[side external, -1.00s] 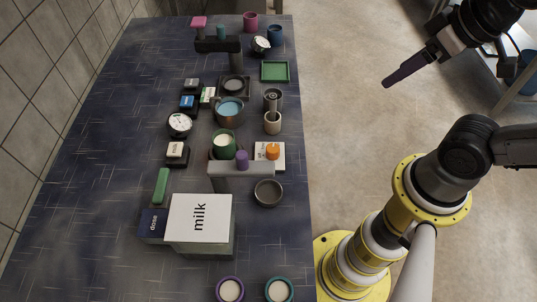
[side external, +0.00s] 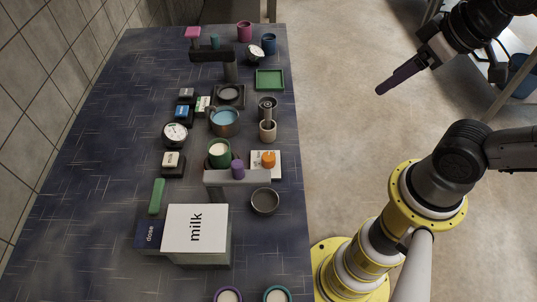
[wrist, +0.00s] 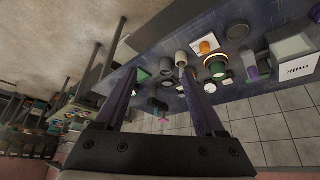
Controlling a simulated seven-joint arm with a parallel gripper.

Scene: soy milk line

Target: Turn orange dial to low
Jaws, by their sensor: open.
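The orange dial (side external: 268,159) sits on a small white plate (side external: 258,172) near the right edge of the dark blue table. In the wrist view the orange dial (wrist: 206,46) shows on its white plate toward the top. The dial's setting and any marks are too small to read. My gripper (side external: 379,92) is in the air to the right of the table, well apart from the dial. In the wrist view my gripper (wrist: 160,75) has its two long dark fingers spread, with nothing between them.
A grey bracket with a purple knob (side external: 237,170) stands just left of the dial. A dark bowl (side external: 265,201) is in front of it and a beige cup (side external: 268,130) behind it. The milk box (side external: 196,232) is at the front. A green tray (side external: 270,80) lies farther back.

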